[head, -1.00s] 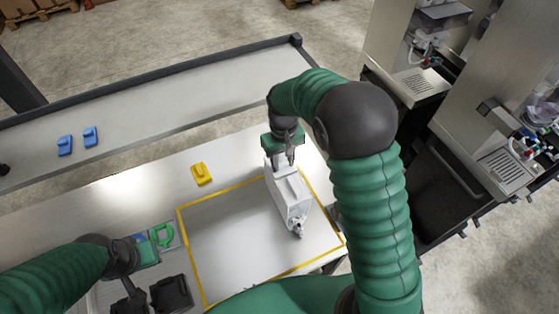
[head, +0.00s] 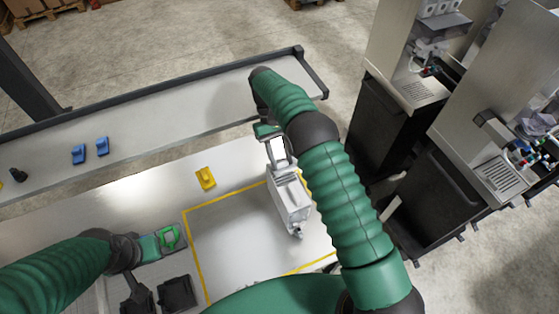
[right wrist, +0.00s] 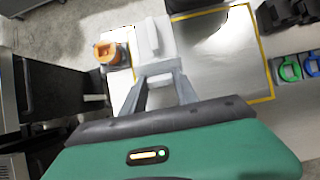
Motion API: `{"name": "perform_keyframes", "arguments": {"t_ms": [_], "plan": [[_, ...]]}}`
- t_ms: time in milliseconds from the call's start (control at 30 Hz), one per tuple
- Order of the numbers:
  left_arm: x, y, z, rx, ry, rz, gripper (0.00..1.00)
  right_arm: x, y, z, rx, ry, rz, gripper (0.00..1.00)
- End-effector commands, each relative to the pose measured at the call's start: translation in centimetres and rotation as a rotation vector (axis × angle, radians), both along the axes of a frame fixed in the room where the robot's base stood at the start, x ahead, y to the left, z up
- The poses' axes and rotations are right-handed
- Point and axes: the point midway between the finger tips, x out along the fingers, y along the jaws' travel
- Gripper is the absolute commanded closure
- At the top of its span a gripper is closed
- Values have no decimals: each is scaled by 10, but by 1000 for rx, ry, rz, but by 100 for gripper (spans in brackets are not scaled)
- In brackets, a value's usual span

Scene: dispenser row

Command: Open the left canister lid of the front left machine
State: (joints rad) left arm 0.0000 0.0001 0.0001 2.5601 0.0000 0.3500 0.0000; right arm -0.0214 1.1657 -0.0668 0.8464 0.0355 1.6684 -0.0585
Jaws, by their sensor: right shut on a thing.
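A white box-shaped canister (head: 291,203) with a small spout at its near end stands at the right of the yellow-outlined area on the table. It also shows in the right wrist view (right wrist: 151,38). My right gripper (head: 277,163) is shut on the canister's far end, at its top; the fingers (right wrist: 165,90) frame it in the right wrist view. I cannot tell whether a lid is raised. Dispenser machines (head: 465,135) stand at the right, away from the grippers.
A yellow block (head: 205,178) lies on the table (head: 150,200) beyond the outlined area. Two blue blocks (head: 90,151) lie on the back shelf. Black containers (head: 177,291) stand front left. An orange item (right wrist: 107,52) shows beside the canister. The outlined area is mostly bare.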

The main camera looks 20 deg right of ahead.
Motion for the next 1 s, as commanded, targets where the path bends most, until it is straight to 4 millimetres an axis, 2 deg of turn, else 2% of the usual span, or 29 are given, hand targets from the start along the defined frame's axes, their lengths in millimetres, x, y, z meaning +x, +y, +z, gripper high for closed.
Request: {"name": "perform_keyframes", "arguments": {"t_ms": [300,1000], "plan": [[0,0,-11,0,0,0,100,5,2,0,-4,63,1,100],[-1,-1,-13,-4,7,8,100,6,1,2,-4,81,1,100]]}}
